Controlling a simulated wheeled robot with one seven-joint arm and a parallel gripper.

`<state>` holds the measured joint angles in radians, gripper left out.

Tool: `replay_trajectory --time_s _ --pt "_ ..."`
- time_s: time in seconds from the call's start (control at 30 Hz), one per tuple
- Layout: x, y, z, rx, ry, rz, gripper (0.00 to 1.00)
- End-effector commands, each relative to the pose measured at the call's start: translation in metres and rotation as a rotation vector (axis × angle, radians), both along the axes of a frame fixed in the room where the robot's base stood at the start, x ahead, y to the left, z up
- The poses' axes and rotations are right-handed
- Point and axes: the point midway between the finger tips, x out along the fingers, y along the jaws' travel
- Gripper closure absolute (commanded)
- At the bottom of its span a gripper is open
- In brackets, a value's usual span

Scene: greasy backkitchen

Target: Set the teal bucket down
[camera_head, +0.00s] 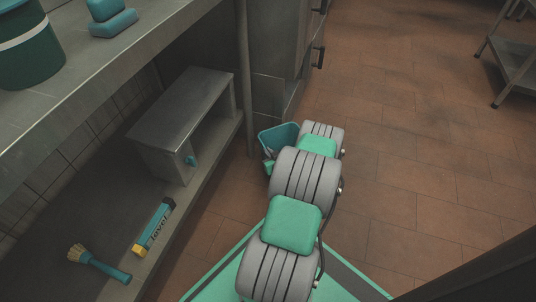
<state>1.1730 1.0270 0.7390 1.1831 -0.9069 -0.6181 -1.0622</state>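A teal bucket (278,136) shows beyond the far end of my arm, close to the shelf's corner post. I see its open rim and part of its near wall; my arm hides its right side. The arm's last links reach to the bucket's right edge. My gripper's fingers are hidden behind the arm, so I cannot tell whether they touch the bucket. The bucket's underside is also hidden, so I cannot tell whether it is held up or stands on the floor.
The shelf unit on the left holds a grey metal riser (180,108), a level (153,228) and a brush (97,262) on its lower board. A dark teal container (28,58) and blue blocks (110,18) stand above. The tiled floor (425,150) is clear at right; a metal table (515,65) stands far right.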

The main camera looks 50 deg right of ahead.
Motion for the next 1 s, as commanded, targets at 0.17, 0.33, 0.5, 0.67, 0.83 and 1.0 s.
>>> replay_trajectory --time_s 0.17,0.33,0.5,0.67,0.83,1.0 --pt "0.0 -0.001 0.003 -0.004 -0.002 -0.001 1.0" --pt "0.0 0.0 -0.001 -0.001 0.0 0.0 0.92" --pt "0.0 0.0 -0.001 -0.001 0.0 0.0 0.79" --pt "0.0 0.0 -0.001 -0.001 0.0 0.0 0.76" --pt "0.0 0.0 0.003 -0.002 0.0 0.0 0.76" --pt "-0.026 0.009 0.017 0.002 0.001 -0.005 0.76"
